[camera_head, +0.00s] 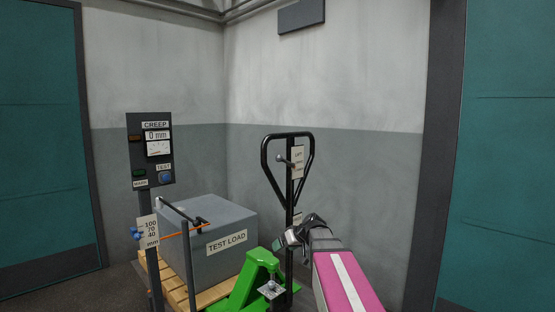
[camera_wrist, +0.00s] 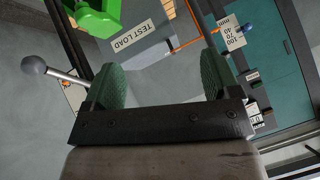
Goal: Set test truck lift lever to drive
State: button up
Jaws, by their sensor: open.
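The test truck's lift lever (camera_head: 287,161) is a short metal rod with a grey ball knob, set on the black loop handle (camera_head: 289,195). A label reading LIFT (camera_head: 298,155) is beside it; a second label sits lower on the shaft, too small to read. In the wrist view, the lever's ball (camera_wrist: 34,65) lies outside the left finger, and that finger hides the area beyond the rod. My gripper (camera_head: 292,232) is below the lever, beside the lower shaft. It is open and empty; its green pads (camera_wrist: 162,78) stand wide apart, clear of the ball.
The green truck body (camera_head: 250,283) and a grey TEST LOAD box (camera_head: 225,262) on a wooden pallet are left of the handle. A gauge post (camera_head: 150,158) reading CREEP 0 mm stands further left, with an orange pointer rod (camera_head: 182,235). Grey walls are behind.

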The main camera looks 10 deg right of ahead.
jog(key=w+d+r+n+t+y, duration=0.1)
jog(key=w+r+t, duration=0.15)
jog(key=r, duration=0.45)
jog(key=w+d+r+n+t+y, duration=0.15)
jog(key=w+r, duration=0.25)
jog(key=r, duration=0.4)
jog(key=n+t+y, duration=0.3)
jog(key=n, duration=0.1)
send_near(277, 158)
jog(key=w+d, duration=0.1)
jog(key=w, duration=0.2)
jog(key=shift+m, duration=0.25)
jog(key=x, duration=1)
jog(key=shift+w+a+f, duration=0.1)
jog(key=shift+a, duration=0.1)
jog(key=c, duration=1.2)
